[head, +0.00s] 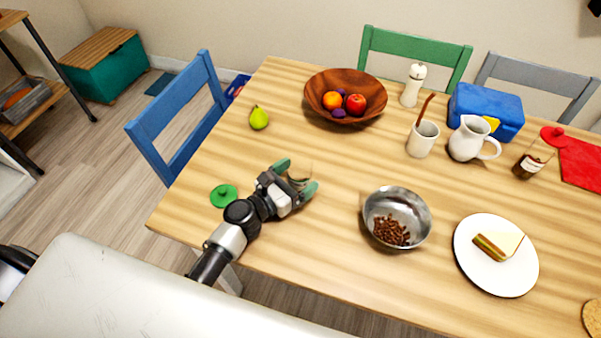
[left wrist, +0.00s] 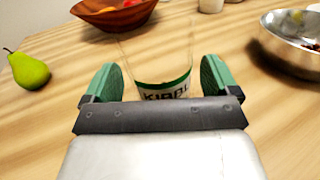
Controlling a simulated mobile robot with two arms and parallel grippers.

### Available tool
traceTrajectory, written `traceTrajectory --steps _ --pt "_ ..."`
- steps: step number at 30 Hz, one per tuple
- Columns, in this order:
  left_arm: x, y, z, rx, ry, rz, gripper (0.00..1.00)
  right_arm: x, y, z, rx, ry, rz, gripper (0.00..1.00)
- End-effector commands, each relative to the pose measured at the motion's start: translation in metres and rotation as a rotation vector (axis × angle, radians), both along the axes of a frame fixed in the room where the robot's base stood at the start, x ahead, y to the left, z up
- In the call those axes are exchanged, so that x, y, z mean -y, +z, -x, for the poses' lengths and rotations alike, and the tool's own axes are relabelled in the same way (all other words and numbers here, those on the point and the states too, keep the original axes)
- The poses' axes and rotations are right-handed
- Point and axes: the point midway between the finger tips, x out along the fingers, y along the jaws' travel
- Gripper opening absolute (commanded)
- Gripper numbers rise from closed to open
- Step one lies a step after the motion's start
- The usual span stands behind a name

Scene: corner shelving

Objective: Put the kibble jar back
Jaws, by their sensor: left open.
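The kibble jar is a clear glass jar (head: 301,170) standing on the wooden table, partly hidden by my left gripper (head: 297,177). In the left wrist view the jar (left wrist: 160,57) looks upright and empty, with a green-edged label reading "KIBBL". The green fingers of my left gripper (left wrist: 160,78) are open, one on each side of the jar's lower part. I cannot tell whether either finger touches it. A green lid (head: 224,196) lies on the table to the left of my gripper. My right gripper is not in view.
A metal bowl (head: 419,229) with brown kibble stands right of the jar, beside a sandwich plate (head: 496,282). A wooden fruit bowl (head: 322,87) and a pear (head: 259,118) are farther back. A white pitcher (head: 466,140) and a blue box (head: 486,108) stand back right.

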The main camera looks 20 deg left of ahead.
Motion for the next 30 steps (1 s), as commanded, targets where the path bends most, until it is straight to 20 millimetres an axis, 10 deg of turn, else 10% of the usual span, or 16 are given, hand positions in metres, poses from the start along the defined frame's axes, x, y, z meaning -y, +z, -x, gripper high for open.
traceTrajectory --steps 15,30 --pt "-0.046 -0.001 0.087 0.0 -0.001 0.0 0.89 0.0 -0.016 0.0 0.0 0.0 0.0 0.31" --pt "-0.05 0.001 0.095 0.001 -0.001 0.0 0.89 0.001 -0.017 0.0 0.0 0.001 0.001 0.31"
